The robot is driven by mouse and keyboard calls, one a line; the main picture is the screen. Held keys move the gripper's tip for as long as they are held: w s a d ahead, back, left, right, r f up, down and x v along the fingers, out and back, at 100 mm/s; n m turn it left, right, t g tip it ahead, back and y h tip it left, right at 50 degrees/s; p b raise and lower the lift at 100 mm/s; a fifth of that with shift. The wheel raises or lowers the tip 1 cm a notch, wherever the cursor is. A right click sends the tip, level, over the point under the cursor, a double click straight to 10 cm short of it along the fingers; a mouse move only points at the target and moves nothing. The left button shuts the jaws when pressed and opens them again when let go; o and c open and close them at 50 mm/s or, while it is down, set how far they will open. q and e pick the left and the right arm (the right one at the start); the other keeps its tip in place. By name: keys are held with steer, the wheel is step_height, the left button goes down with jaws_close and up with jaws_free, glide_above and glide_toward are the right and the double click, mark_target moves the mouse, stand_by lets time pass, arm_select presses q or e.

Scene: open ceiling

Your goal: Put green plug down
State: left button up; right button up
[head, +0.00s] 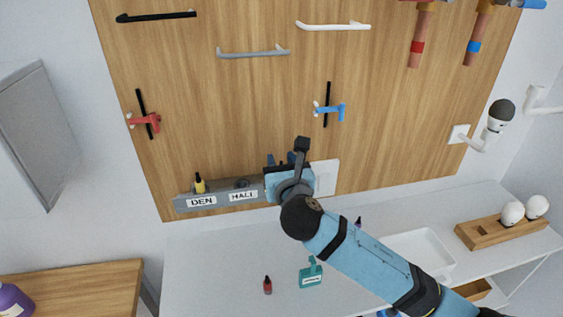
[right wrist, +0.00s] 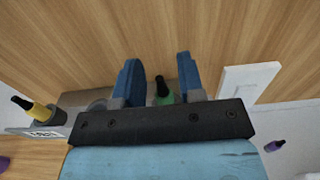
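The green plug (right wrist: 164,98), with a black top, shows in the right wrist view between the two blue fingers of my right gripper (right wrist: 158,78). The fingers stand apart with a gap on each side of it. Its lower part is hidden behind the gripper's black bar, so I cannot tell whether it is seated. In the head view my right gripper (head: 290,162) is at the right end of the grey rack (head: 220,198) and hides the plug. The rack carries DEN and HALL labels; a yellow plug (head: 199,184) stands above DEN. My left gripper is not in view.
A white plate (head: 326,177) is on the wooden panel just right of the gripper. Hooks and valves are on the panel above.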

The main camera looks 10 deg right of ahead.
steer(key=shift+r, duration=0.15)
steer(key=s+b, duration=0.1)
steer(key=s, duration=1.1)
